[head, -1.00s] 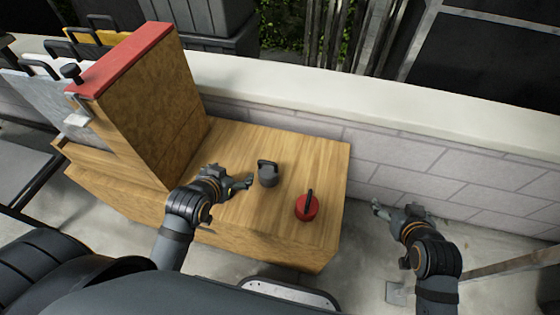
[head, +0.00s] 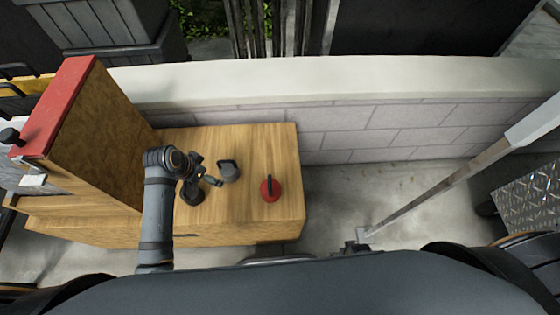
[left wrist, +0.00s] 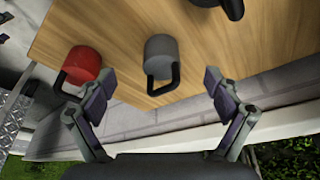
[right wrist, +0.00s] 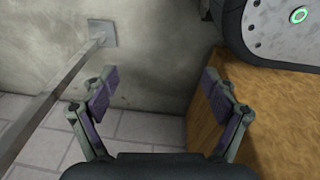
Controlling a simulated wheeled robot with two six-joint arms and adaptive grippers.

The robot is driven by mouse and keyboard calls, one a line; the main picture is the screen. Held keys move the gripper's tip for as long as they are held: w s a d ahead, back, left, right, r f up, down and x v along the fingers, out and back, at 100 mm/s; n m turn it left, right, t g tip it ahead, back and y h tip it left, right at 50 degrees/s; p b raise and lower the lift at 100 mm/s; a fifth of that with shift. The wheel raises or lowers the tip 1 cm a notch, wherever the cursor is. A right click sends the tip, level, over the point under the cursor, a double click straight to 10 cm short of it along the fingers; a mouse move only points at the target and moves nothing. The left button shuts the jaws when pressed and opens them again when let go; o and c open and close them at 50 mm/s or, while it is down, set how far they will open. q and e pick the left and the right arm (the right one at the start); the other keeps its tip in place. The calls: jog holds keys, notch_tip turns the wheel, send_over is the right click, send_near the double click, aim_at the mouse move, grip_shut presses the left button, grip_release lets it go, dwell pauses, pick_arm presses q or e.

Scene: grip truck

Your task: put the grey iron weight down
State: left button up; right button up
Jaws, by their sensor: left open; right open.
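The grey iron weight (head: 229,173), a squat cylinder with a dark loop handle, stands upright on the wooden bench top (head: 240,140). My left gripper (head: 212,180) is just left of it. In the left wrist view the grey weight (left wrist: 160,52) and its handle show between the spread fingers (left wrist: 159,78), which are open with visible gaps to it. A red weight (head: 270,188) stands to the right; it also shows in the left wrist view (left wrist: 83,65).
A tall wooden block with a red top (head: 55,100) rises left of the bench top. A block wall with a pale cap (head: 350,78) runs behind. A dark rounded object (left wrist: 231,9) is cut off at the left wrist view's top. A slanted metal bar (head: 435,190) crosses at right.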

aim_at(227, 167)
pick_arm(q)
jog(key=shift+m+h, duration=0.4)
jog(key=shift+m, duration=0.5)
jog(key=w+d+f+b, duration=0.1)
jog(key=w+f, duration=0.1)
jog(key=f, duration=0.1)
jog(key=w+d+f, duration=0.2)
jog(key=f, duration=0.1)
jog(key=w+d+f+b, duration=0.1)
jog(key=w+f, duration=0.1)
jog(key=f, duration=0.1)
jog(key=shift+w+d+f+b, duration=0.25)
jog(key=shift+d+f+b, duration=0.05)
jog(key=shift+f, duration=0.15)
jog(key=c, duration=1.9)
jog(key=shift+w, duration=0.15)
pick_arm(e)
jog(key=s+f, duration=0.7)
jog(key=s, duration=0.2)
jog(key=shift+s+f+g, duration=0.2)
jog(key=shift+s+g, duration=0.05)
jog(key=shift+g, duration=0.05)
